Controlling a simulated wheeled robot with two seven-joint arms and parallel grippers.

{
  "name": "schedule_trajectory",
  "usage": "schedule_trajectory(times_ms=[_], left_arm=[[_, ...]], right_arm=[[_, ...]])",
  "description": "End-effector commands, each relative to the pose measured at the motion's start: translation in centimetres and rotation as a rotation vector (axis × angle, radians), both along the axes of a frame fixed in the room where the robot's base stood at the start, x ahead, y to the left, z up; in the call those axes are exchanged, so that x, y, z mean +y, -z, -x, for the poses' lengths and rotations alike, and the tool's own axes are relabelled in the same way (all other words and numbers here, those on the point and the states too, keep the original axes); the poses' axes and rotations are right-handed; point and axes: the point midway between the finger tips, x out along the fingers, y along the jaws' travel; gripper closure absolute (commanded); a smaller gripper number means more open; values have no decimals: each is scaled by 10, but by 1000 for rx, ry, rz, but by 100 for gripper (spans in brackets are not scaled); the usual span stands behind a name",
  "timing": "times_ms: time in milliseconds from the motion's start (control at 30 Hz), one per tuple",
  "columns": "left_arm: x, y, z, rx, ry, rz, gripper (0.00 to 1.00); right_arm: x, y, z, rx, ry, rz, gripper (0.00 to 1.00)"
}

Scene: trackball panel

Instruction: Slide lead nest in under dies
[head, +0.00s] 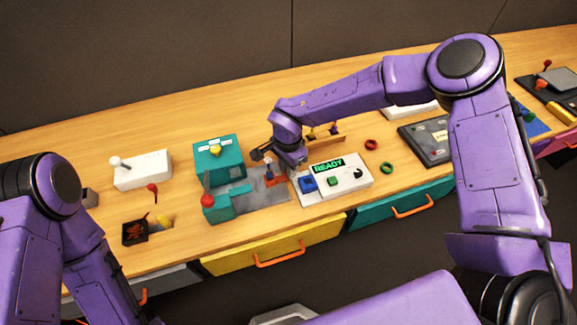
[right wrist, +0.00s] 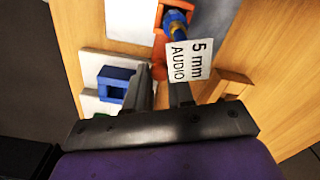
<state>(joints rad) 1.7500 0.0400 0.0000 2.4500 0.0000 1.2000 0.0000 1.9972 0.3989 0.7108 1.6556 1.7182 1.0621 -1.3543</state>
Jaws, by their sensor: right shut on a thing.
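The orange-red lead nest (head: 276,180) sits on the grey slide plate (head: 262,197), to the right of the teal press (head: 218,158) with its red ball (head: 207,201). The lead (head: 268,168) stands in the nest; in the right wrist view the lead (right wrist: 176,24) is blue and gold in the orange nest (right wrist: 160,18), beside a tag (right wrist: 188,62) reading "5 mm AUDIO". My right gripper (head: 292,169) is at the nest's right side. The dies cannot be made out. My left gripper is out of view.
A white panel (head: 350,172) reading READY, with blue and green parts, stands close to the right of my right gripper. Red (head: 371,144) and green (head: 387,168) rings lie farther right. A white box with a lever (head: 143,171) stands left of the press.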

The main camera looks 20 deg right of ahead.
Motion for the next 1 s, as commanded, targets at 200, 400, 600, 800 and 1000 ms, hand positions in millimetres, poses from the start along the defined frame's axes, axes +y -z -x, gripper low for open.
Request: schedule_trajectory(times_ms=[200, 400, 600, 800, 1000], left_arm=[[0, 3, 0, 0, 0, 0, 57], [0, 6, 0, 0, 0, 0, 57], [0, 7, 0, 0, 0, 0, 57], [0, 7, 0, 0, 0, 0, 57], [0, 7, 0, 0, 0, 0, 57]], right_arm=[[28, 1, 0, -2, -3, 1, 100], [63, 1, 1, -3, -2, 1, 100], [88, 0, 2, -3, 0, 1, 100], [94, 0, 3, -3, 0, -1, 100], [95, -1, 3, -2, -2, -3, 100]])
